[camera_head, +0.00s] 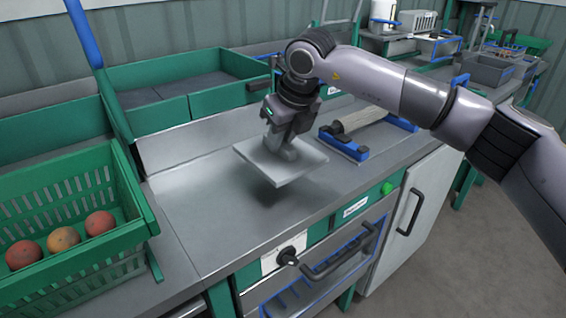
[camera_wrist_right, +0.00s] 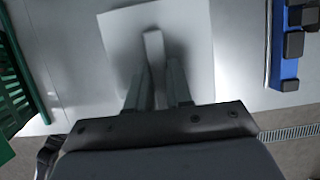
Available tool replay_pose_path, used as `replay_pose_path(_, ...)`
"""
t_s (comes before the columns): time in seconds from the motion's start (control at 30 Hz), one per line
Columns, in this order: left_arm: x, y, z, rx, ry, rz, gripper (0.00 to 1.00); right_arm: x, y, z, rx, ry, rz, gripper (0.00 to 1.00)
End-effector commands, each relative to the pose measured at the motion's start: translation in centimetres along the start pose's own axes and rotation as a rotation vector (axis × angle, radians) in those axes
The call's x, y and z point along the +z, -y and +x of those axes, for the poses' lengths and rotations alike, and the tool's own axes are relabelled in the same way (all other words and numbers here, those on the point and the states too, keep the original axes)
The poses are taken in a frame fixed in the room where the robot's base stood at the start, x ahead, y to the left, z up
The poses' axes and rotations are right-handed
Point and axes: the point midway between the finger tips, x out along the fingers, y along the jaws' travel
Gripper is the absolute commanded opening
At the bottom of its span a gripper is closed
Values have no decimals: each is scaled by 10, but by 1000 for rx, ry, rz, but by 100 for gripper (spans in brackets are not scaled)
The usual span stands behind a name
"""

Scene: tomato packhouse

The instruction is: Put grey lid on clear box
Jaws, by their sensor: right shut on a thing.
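The grey lid (camera_head: 282,166) is a flat, pale square plate with a raised bar handle, held above the steel counter in the head view. My right gripper (camera_head: 286,150) is above it and shut on its handle. A shadow lies on the counter under the lid, so a gap shows. In the right wrist view the lid (camera_wrist_right: 190,40) lies beyond the fingers of my right gripper (camera_wrist_right: 159,85), which are on either side of the bar handle (camera_wrist_right: 153,50). I cannot make out a clear box in either view. My left gripper is not in view.
A green crate (camera_head: 135,215) with several tomatoes stands at the left. A green-walled bin (camera_head: 190,108) is behind the counter's raised edge. A blue-ended roller fixture (camera_head: 345,145) sits right of the lid. The counter (camera_head: 215,215) in front is bare.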

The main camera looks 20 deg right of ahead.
Motion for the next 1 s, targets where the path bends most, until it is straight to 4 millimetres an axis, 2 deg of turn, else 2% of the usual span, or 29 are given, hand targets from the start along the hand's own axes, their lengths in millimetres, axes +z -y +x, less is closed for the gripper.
replay_pose_path(0.1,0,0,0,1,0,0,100,-6,0,14,1,0,0,0)
replay_pose_path(0.27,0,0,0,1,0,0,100,-10,0,23,0,0,0,0)
replay_pose_path(0.5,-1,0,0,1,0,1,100,-23,0,54,1,-2,0,0)
replay_pose_path(0.9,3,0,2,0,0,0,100,-26,0,62,1,1,-1,0)
replay_pose_path(0.93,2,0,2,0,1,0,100,-25,0,60,0,1,-1,27)
replay_pose_path(1.0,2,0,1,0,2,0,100,-25,0,60,0,1,-1,46)
